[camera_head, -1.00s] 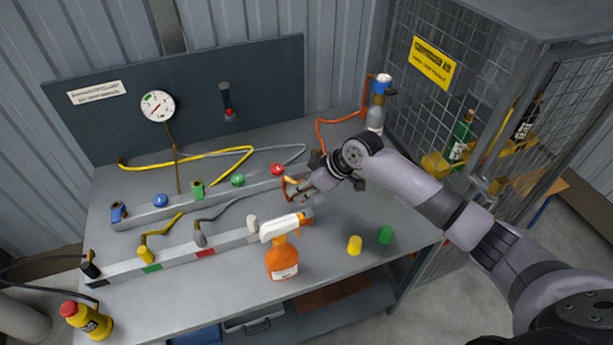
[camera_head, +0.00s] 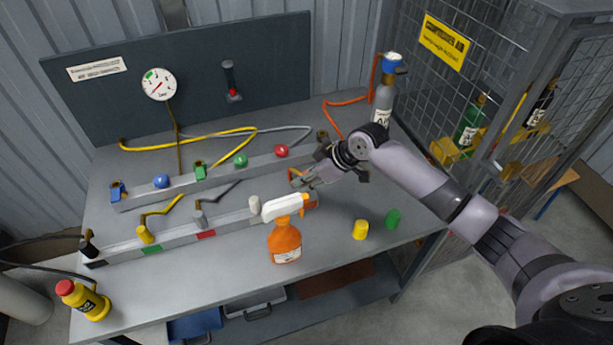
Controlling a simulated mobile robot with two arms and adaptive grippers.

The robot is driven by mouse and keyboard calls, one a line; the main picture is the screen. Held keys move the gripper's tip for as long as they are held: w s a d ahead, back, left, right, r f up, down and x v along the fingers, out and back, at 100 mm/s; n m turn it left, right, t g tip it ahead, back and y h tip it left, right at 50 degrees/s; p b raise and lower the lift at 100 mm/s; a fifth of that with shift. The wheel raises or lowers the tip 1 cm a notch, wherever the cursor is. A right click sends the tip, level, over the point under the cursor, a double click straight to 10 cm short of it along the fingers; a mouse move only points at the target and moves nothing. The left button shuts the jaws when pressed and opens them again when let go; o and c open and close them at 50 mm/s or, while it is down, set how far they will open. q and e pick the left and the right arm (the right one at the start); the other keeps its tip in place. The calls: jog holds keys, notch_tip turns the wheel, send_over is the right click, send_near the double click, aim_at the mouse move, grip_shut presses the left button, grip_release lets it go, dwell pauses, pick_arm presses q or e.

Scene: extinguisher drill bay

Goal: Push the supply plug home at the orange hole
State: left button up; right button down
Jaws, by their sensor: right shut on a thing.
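My right gripper (camera_head: 308,182) reaches in from the right, over the right end of the front rail. It is shut on the supply plug, which its fingers mostly hide. A short bit of orange hose (camera_head: 294,174) shows beside the fingertips. The front grey rail (camera_head: 178,238) carries coloured patches. An orange patch (camera_head: 313,198) shows at its right end, just below the fingers, partly behind the spray bottle's head. The hole there is hidden, so I cannot tell how far the plug is in. My left gripper is not in view.
An orange and white spray bottle (camera_head: 285,242) stands close in front of the rail end. A grey gas bottle (camera_head: 382,104) with an orange hose (camera_head: 340,103) stands behind my wrist. Yellow (camera_head: 360,229) and green (camera_head: 392,218) caps stand right. A back rail (camera_head: 222,176) holds coloured knobs.

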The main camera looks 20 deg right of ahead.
dwell(0.4)
dwell(0.4)
jog(key=shift+f, duration=0.3)
dwell(0.5)
jog(key=shift+f+b, duration=0.45)
jog(key=shift+f, duration=0.45)
dwell(0.6)
jog(key=shift+f, duration=0.85)
